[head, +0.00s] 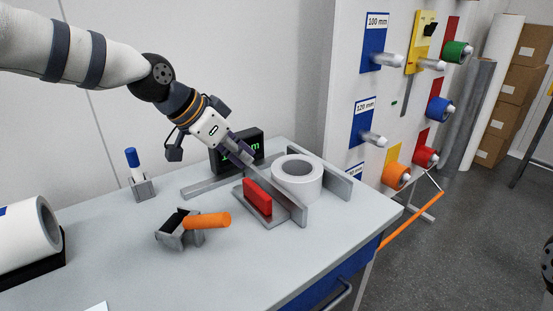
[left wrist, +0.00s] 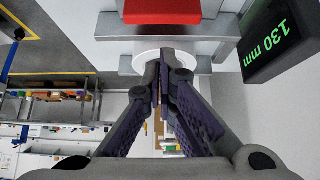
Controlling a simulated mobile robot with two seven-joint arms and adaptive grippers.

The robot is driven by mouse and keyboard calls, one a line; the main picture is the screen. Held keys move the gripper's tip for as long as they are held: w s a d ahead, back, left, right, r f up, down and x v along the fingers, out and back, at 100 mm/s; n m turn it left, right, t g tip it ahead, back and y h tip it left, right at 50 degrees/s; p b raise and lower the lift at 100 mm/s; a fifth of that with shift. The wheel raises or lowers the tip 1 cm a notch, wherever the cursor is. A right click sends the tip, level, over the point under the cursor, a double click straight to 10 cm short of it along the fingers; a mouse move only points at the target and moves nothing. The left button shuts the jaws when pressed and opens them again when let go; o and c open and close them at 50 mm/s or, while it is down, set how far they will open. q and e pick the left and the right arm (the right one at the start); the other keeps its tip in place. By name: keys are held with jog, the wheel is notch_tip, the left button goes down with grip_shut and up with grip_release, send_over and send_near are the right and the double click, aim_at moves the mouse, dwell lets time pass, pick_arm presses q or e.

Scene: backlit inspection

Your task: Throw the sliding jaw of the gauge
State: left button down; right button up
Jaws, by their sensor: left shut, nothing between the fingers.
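The gauge has a grey sliding jaw plate (head: 290,208) with a red block (head: 257,197) on its near side. The red block also shows at the top of the left wrist view (left wrist: 162,12). A white roll (head: 274,182) stands between this plate and a grey plate (head: 338,184) on the right. The dark display (head: 222,157) behind is partly hidden by my arm; in the left wrist view it (left wrist: 268,42) reads 130 mm in green. My left gripper (head: 249,158) is shut and empty, above the gauge between display and red block. I cannot tell whether it touches anything. My right gripper is out of view.
A tape dispenser with an orange handle (head: 207,221) lies at the table's front. A blue marker (head: 131,157) stands in a holder at the back left. A large white roll (head: 24,238) lies on a dark cradle at the left. A tool panel (head: 345,60) stands behind the table.

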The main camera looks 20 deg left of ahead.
aim_at(277, 186)
pick_arm(q)
jog(key=b+x, duration=0.1)
jog(key=x, duration=0.3)
jog(key=s+x, duration=0.1)
jog(key=x, duration=0.3)
jog(key=shift+d+f+b, duration=0.2)
jog(key=shift+f+b, duration=0.1)
jog(key=shift+b, duration=0.05)
jog(key=shift+w+d+f, duration=0.15)
jog(key=shift+w, duration=0.1)
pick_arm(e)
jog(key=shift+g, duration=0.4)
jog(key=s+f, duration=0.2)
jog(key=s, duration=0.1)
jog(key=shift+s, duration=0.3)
